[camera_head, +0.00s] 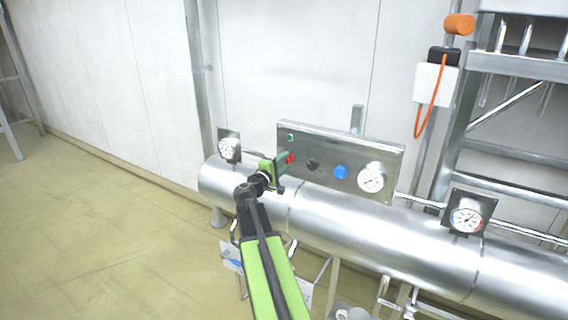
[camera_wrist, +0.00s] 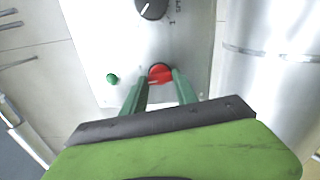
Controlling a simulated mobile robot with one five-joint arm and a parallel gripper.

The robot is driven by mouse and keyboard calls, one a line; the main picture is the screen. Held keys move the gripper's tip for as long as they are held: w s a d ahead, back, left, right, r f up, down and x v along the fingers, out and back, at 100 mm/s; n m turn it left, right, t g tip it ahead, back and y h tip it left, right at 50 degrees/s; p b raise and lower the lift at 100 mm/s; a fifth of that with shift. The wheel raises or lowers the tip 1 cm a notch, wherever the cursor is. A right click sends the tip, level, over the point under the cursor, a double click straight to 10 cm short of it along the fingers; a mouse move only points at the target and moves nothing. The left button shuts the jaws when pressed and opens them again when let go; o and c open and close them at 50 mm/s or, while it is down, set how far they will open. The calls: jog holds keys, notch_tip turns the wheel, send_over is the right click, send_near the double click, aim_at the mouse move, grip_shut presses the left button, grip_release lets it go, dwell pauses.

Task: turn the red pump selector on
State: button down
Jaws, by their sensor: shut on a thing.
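The red pump selector (camera_head: 290,159) is a round red knob at the left end of a grey metal panel (camera_head: 340,147). In the wrist view the red selector (camera_wrist: 160,73) sits between the tips of my two green fingers. My gripper (camera_head: 283,162) is at the panel's left end, shut on the red selector. In the wrist view my gripper (camera_wrist: 159,84) has a finger on each side of the knob. The fingers hide part of the knob, and I cannot tell its exact setting.
A black knob (camera_head: 313,165), a blue knob (camera_head: 340,172) and a gauge (camera_head: 371,178) are right of the red selector. A green button (camera_head: 291,137) is above it. A large metal pipe (camera_head: 330,222) runs below the panel. Open floor (camera_head: 90,220) lies left.

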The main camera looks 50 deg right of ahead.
jog(key=m, duration=0.5)
jog(key=shift+m, duration=0.6)
jog(key=c, duration=1)
grip_release()
jog(key=shift+o, duration=0.2)
jog(key=shift+a, duration=0.1)
jog(key=v, duration=1.7)
jog(key=shift+a, duration=0.15)
